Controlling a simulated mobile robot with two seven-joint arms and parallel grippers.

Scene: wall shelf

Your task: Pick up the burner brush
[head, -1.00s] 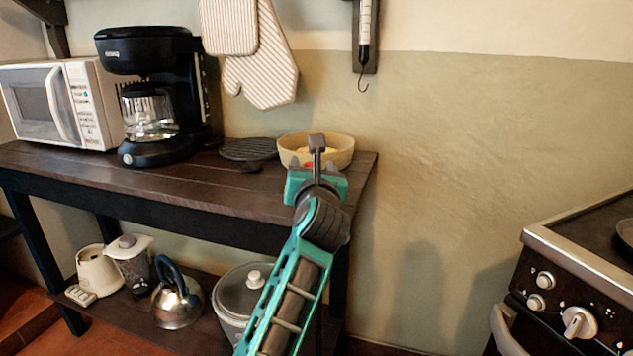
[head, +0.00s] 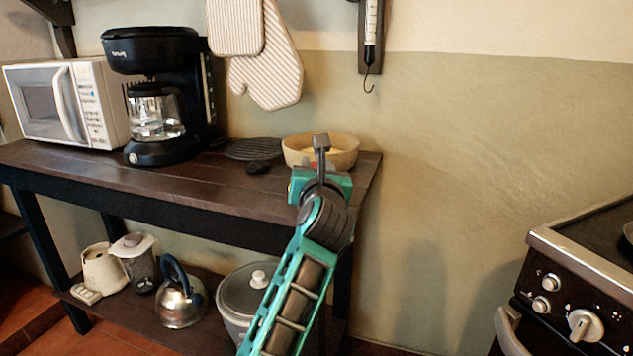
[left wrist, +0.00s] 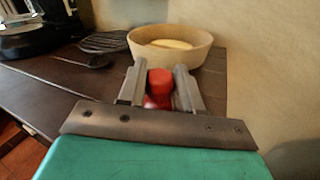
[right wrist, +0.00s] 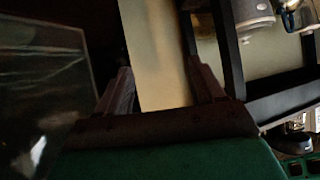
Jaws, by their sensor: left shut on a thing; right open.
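My left gripper (head: 312,170) is over the right end of the dark wooden table. In the left wrist view its two grey fingers (left wrist: 160,82) are closed on a red object, which I take to be the burner brush (left wrist: 160,84). Only its red rounded part shows; the rest is hidden by the fingers and the gripper body.
A pale round bowl (head: 340,150) stands just beyond the left gripper on the table (head: 150,185). A black round rack (head: 250,149), coffee maker (head: 155,100) and microwave (head: 65,100) are to the left. A stove (head: 580,290) is at right. Oven mitts (head: 265,70) hang above.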

